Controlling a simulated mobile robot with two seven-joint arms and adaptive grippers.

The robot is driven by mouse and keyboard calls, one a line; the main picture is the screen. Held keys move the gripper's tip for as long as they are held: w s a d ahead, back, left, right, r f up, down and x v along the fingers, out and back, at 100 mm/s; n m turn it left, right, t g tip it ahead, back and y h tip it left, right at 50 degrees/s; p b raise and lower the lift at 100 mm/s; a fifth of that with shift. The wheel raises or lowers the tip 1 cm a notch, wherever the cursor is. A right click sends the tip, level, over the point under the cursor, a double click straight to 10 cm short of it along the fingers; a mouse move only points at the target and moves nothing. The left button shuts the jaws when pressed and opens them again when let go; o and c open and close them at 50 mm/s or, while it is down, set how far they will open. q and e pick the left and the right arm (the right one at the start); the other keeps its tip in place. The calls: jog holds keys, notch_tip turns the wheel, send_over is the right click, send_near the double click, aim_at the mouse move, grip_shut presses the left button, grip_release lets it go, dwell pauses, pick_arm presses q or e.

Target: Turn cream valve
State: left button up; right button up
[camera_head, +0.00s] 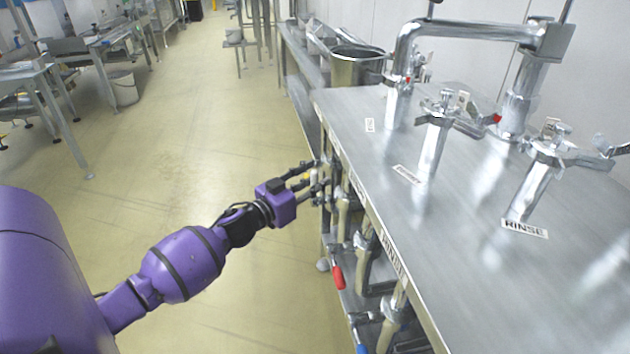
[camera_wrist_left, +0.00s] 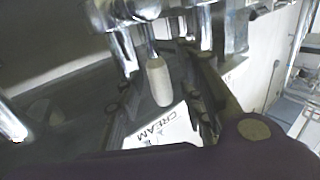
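The cream valve shows in the left wrist view as a pale cream handle (camera_wrist_left: 159,82) on a metal stem. A white label reading CREAM (camera_wrist_left: 163,130) is just below it in that view. My left gripper (camera_head: 318,178) is at the front edge of the steel counter, beside the pipes under it. In the left wrist view its dark fingers are spread on both sides of the handle, with visible gaps, so it looks open. In the head view the gripper largely hides the handle. My right gripper is not in view.
The steel counter (camera_head: 455,275) carries several chrome taps and RINSE labels (camera_head: 525,228). Below its front edge are pipes, a red valve handle (camera_head: 337,277) and a blue one (camera_head: 361,349). A steel pot (camera_head: 357,68) stands behind.

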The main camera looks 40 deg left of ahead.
pick_arm(q)
jog(key=shift+w, duration=0.2)
grip_shut()
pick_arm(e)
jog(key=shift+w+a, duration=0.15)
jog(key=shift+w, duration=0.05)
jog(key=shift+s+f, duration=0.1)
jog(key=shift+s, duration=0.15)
